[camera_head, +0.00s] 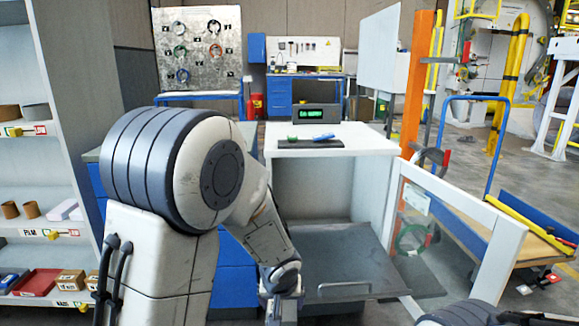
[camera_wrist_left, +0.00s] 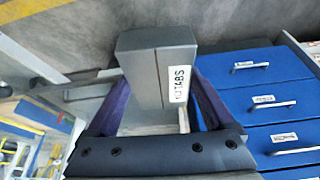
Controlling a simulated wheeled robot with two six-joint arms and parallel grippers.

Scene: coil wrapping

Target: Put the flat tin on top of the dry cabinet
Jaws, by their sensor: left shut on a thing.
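A grey box-shaped tin with a white label (camera_wrist_left: 160,72), which I take for the flat tin, is between the two dark purple fingers of my left gripper (camera_wrist_left: 160,105) in the left wrist view. The gripper is shut on it. In the head view my left gripper (camera_head: 281,300) points down at the bottom edge, in front of the dry cabinet; the tin cannot be made out there. The white dry cabinet (camera_head: 365,138) stands upright with its glass door open to the right. My right gripper is out of view; only part of my right arm shows at bottom right.
A display unit (camera_head: 315,116) and a dark mat (camera_head: 310,144) with a green and a blue item are on the cabinet top; its right part is bare. A grey shelf with a handle (camera_head: 345,272) juts out. The open door (camera_head: 460,215) and blue drawers (camera_wrist_left: 262,65) flank it.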

